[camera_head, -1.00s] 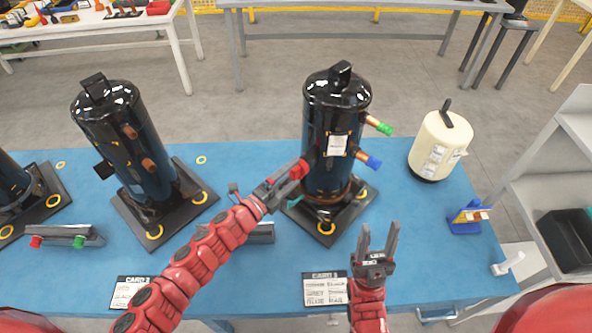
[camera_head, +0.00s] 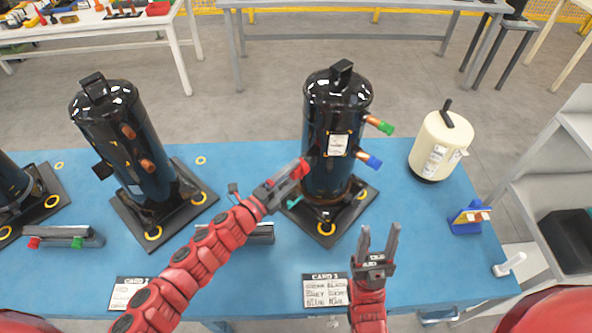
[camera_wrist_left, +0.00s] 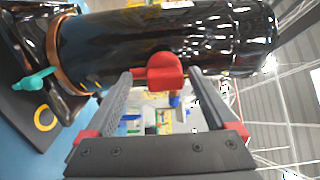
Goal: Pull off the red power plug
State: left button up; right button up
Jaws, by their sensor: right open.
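The red power plug (camera_wrist_left: 165,71) sits on the side of the dark, glossy compressor (camera_head: 332,120). My left gripper (camera_head: 293,176) reaches the compressor's left side at the plug. In the left wrist view its two fingers (camera_wrist_left: 160,74) stand on either side of the plug, open, with a small gap at the right finger. Whether the left finger touches the plug I cannot tell. In the head view the gripper partly hides the plug. My right gripper (camera_head: 377,246) is open and empty above the table's front, right of the compressor base.
The compressor has green (camera_head: 386,128) and blue (camera_head: 374,162) capped pipes on its right. A cream tank (camera_head: 438,148) stands further right. Another compressor (camera_head: 125,140) stands left. A card (camera_head: 325,291) lies at the blue table's (camera_head: 240,160) front.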

aim_at(292, 177)
pick_arm(q)
jog(key=shift+w+d+r, duration=0.15)
jog(key=shift+d+r, duration=0.25)
grip_shut()
jog(key=shift+s+a+r, duration=0.1)
jog(key=shift+s+a, duration=0.05)
jog(key=shift+s, duration=0.05)
jog(key=shift+s+a+f, duration=0.2)
jog(key=shift+a, duration=0.05)
jog(key=shift+s+a+f, duration=0.25)
jog(key=shift+a, duration=0.05)
jog(key=shift+p+v, duration=0.55)
jog(key=shift+v, duration=1.55)
jog(key=shift+w+f, duration=0.1)
jog(key=shift+f, duration=0.05)
